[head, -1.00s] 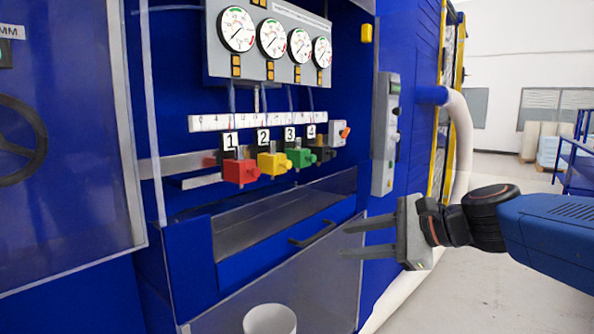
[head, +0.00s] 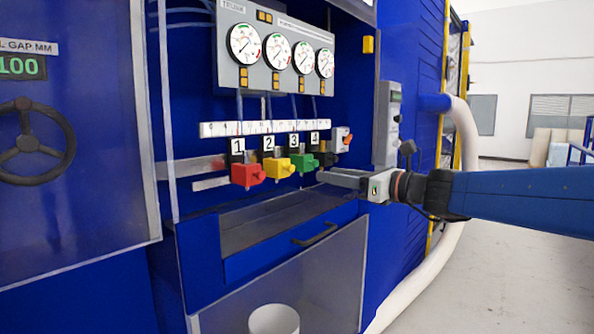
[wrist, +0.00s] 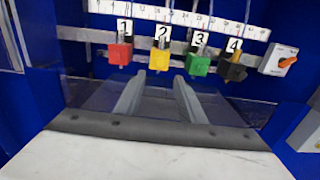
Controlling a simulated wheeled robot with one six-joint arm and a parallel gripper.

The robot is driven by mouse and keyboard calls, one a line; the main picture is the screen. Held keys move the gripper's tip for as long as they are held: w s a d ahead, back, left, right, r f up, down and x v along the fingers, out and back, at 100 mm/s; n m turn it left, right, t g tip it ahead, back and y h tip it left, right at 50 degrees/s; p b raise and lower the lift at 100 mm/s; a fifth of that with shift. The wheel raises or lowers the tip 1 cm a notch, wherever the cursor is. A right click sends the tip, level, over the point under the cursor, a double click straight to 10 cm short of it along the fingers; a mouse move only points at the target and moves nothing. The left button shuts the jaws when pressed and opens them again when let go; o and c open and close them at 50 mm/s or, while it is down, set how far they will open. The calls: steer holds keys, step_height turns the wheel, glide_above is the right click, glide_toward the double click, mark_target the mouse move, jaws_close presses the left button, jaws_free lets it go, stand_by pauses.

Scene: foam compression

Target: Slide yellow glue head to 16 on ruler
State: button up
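The yellow glue head (head: 278,168), labelled 2, hangs on the rail between the red head (head: 247,174) and the green head (head: 304,162). It also shows in the wrist view (wrist: 160,59). The white ruler (head: 262,127) runs above the heads; its numbers are too small to read surely. My gripper (head: 322,177) is to the right of the yellow head, in front of the green and black heads. In the wrist view its two fingers (wrist: 156,84) are apart with nothing between them, pointing toward the heads, below the yellow and green ones.
The black head (wrist: 232,68) and a grey box with an orange switch (wrist: 279,60) are at the right. A clear panel (wrist: 85,92) stands low before the heads.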

mark_target(293, 168)
steer(key=x, duration=1.2)
steer(key=shift+w, duration=0.1)
steer(key=shift+a, duration=0.1)
jaws_close()
